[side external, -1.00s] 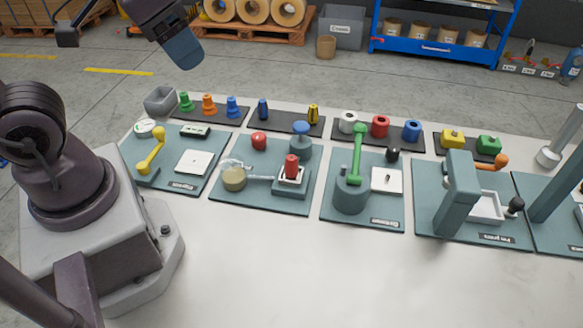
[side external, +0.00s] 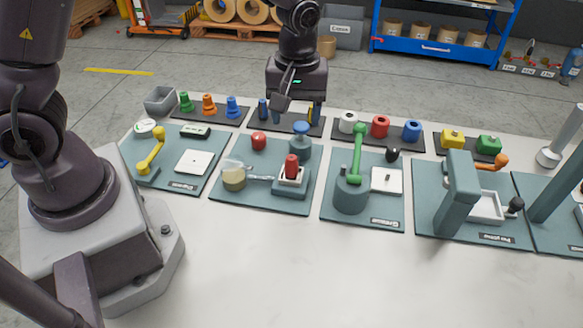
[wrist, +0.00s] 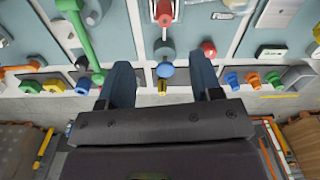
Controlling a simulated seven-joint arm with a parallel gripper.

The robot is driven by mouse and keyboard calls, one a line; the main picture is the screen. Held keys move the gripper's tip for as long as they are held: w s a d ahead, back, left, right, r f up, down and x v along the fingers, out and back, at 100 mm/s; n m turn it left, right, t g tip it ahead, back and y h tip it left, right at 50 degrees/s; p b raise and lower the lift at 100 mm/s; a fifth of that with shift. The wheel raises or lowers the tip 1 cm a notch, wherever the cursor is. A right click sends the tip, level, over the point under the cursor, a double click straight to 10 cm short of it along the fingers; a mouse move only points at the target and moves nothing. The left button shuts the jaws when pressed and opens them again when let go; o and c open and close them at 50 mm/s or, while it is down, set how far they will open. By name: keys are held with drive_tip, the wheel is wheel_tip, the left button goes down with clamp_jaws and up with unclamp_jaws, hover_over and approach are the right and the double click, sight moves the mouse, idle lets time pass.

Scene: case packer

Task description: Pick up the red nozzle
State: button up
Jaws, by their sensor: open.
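The red nozzle (side external: 291,165) appears to be the upright red piece in a white-topped holder on the second teal station from the left. It also shows in the wrist view (wrist: 164,12), at the top edge between my fingers. My gripper (side external: 298,108) is open and empty, above the dark tray behind that station, beyond the blue-capped post (side external: 301,131). In the wrist view its two fingers (wrist: 161,68) are spread wide, with the blue cap and a yellow piece (wrist: 162,87) between them. My gripper is apart from the red nozzle.
The table front is clear.

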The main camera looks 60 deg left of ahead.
sight(292, 157)
wheel_tip(292, 157, down, 8)
drive_tip(key=shift+s+r, duration=0.1)
drive_tip(key=shift+r, duration=0.15)
drive_tip(key=shift+s+a+f, duration=0.1)
drive_tip(key=shift+s+f, duration=0.05)
drive_tip(key=shift+f, duration=1.2)
drive_tip(key=shift+s+a+f, duration=0.1)
drive_tip(key=shift+f, duration=1.2)
clamp_jaws()
